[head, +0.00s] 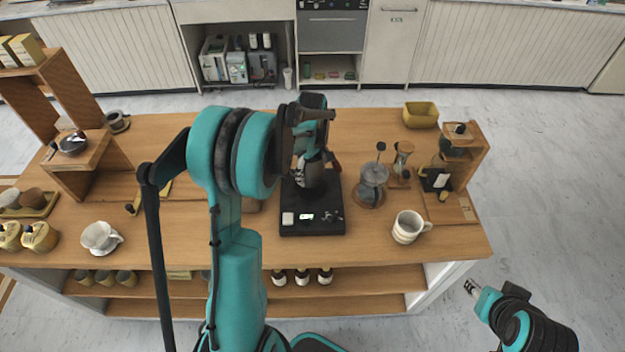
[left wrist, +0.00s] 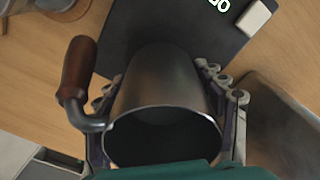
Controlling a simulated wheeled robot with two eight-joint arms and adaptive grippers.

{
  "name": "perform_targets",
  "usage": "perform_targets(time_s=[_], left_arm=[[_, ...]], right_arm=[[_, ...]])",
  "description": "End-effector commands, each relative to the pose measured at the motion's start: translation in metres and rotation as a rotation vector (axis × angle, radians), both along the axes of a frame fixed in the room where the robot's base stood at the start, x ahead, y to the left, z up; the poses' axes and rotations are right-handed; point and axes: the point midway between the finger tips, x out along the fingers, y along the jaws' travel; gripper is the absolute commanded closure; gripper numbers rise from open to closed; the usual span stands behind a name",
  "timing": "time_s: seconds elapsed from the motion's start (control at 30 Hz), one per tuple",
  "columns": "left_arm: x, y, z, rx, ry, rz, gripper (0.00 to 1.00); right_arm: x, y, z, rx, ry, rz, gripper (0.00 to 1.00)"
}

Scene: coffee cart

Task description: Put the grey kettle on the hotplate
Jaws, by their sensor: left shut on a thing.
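The grey kettle (head: 316,174) is a metal pot with a red-brown wooden handle. It is partly hidden by my arm in the head view. In the left wrist view the kettle (left wrist: 163,85) sits between the fingers, its open rim toward the camera and its handle at the left. My left gripper (head: 308,166) is shut on it. The black hotplate (head: 296,229) lies below, with a lit display at its front; it also shows in the left wrist view (left wrist: 180,25). I cannot tell whether the kettle touches it. My right gripper (head: 470,288) is off the table's right front corner.
A French press (head: 372,183) and a striped mug (head: 407,227) stand right of the hotplate. A small wooden shelf (head: 468,140) and a yellow bowl (head: 421,115) are farther right. A white dripper cup (head: 101,238) stands at the left. The front right table strip is partly clear.

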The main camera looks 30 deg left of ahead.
Motion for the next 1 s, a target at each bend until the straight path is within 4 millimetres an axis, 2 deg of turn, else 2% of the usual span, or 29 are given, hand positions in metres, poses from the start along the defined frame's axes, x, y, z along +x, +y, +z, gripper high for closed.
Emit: perform_targets(time_s=[0.3, 0.67, 0.7, 0.77, 1.0], left_arm=[[0.000, 0.000, -0.037, 0.000, 0.000, -0.001, 0.85], [0.000, 0.000, -0.041, 0.000, 0.000, -0.001, 0.85], [0.000, 0.000, -0.041, 0.000, 0.000, -0.001, 0.25], [0.000, 0.000, -0.041, 0.000, 0.000, -0.001, 0.09], [0.000, 0.000, -0.040, 0.000, 0.000, -0.001, 0.09]], right_arm=[[0.000, 0.000, -0.009, 0.000, 0.000, 0.000, 0.60], [0.000, 0.000, -0.012, 0.000, 0.000, 0.000, 0.60], [0.000, 0.000, -0.012, 0.000, 0.000, 0.000, 0.60], [0.000, 0.000, -0.011, 0.000, 0.000, 0.000, 0.60], [0.000, 0.000, -0.011, 0.000, 0.000, 0.000, 0.60]])
